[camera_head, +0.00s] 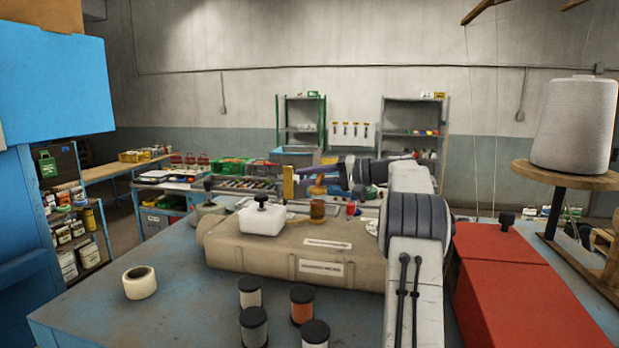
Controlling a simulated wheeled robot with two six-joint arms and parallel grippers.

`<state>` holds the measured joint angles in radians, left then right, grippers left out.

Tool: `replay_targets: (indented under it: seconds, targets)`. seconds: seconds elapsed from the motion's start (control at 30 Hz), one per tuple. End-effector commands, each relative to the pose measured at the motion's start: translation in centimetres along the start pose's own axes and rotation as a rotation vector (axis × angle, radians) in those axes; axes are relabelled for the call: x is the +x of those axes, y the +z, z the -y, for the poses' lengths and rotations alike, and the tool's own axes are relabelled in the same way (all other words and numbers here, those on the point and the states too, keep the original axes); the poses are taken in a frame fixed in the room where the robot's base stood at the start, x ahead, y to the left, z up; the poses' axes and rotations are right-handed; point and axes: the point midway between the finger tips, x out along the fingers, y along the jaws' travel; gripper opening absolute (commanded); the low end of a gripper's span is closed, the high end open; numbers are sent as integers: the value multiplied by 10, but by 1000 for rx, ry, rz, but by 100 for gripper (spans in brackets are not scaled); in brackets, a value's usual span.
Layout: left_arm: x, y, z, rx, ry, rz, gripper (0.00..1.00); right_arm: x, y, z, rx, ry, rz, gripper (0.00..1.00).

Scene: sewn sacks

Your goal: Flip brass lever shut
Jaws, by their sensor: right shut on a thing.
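A long beige machine body (285,250) with white labels lies across the blue table. A small brass-coloured part (317,208) stands behind its top edge, and I take it for the brass lever. My right arm comes in from the lower right and reaches over the right end of the machine. My right gripper (317,189) is at the top of the brass part and appears shut on it; the fingertips are small and partly hidden. I cannot tell the lever's exact angle. My left gripper is not in view.
A white block with a black knob (262,218) sits on the machine, with a yellow upright plate (288,182) behind it. Several thread spools (253,325) and a tape roll (140,283) stand in front. A red box (505,285) and a large white cone (575,125) are at right.

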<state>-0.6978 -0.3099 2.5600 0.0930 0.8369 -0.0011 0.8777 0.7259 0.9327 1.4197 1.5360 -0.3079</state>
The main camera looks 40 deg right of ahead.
Motion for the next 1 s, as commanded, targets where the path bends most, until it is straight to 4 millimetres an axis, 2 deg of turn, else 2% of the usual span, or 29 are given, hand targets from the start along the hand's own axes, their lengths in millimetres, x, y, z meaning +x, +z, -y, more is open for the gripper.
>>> replay_targets:
  seconds: [0.3,0.6,0.63,0.67,0.7,1.0]
  targets:
    - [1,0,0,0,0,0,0,1,2,-9,229,0,37,0]
    - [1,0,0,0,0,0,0,1,2,-9,243,0,39,0]
    - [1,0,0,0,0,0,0,1,2,-9,243,0,39,36]
    - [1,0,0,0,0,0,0,1,2,-9,243,0,39,47]
    - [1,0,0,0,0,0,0,1,2,-9,242,0,39,55]
    - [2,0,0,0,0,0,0,1,2,-10,240,0,38,55]
